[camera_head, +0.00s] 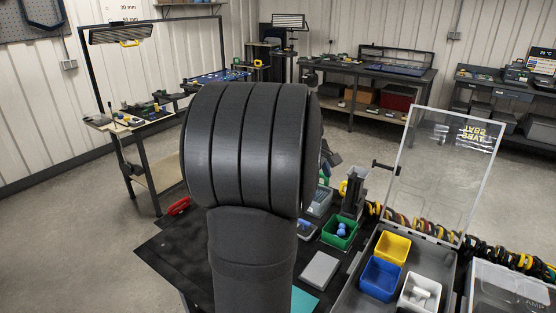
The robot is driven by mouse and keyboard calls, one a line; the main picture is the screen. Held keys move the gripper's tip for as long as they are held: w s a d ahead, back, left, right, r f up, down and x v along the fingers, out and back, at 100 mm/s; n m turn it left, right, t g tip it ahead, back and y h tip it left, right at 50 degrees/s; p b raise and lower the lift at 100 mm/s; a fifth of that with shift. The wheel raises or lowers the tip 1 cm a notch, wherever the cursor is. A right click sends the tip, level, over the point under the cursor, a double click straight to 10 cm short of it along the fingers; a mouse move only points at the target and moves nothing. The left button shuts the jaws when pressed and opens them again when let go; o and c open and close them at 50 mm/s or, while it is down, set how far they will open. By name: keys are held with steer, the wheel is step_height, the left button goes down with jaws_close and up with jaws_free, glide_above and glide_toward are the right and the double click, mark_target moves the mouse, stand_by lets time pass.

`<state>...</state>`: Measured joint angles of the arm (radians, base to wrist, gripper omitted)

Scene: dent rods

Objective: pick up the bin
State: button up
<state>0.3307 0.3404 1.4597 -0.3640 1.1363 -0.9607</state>
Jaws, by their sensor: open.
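Several small bins are in view, and I cannot tell which one the task means. A green bin (337,241) with blue round things in it stands on the dark work table (180,250), right of my arm. A yellow bin (393,248), a blue bin (380,279) and a white bin (417,302) stand in a grey case (350,300) to the right. The white bin holds a pale cylindrical thing. My large dark arm link fills the middle of the view. I cannot make out my gripper; the arm hides much of the table behind it.
The case's clear lid (440,170) stands open and upright. A flat grey block (320,270) lies in front of the green bin. A dark upright holder (354,192) stands behind it. A red item (178,206) lies at the table's left edge. Bare mat is at the left.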

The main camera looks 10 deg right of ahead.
steer(key=c, duration=0.7)
steer(key=shift+f, duration=0.1)
steer(key=m+t+y, duration=0.1)
steer(key=m+t, duration=0.1)
steer(key=m, duration=1.5)
glide_toward(328, 224)
steer(key=shift+m, duration=0.3)
steer(key=x, duration=1)
steer(key=shift+w+d, duration=0.1)
steer(key=shift+w, duration=0.05)
steer(key=shift+f, duration=0.1)
jaws_close()
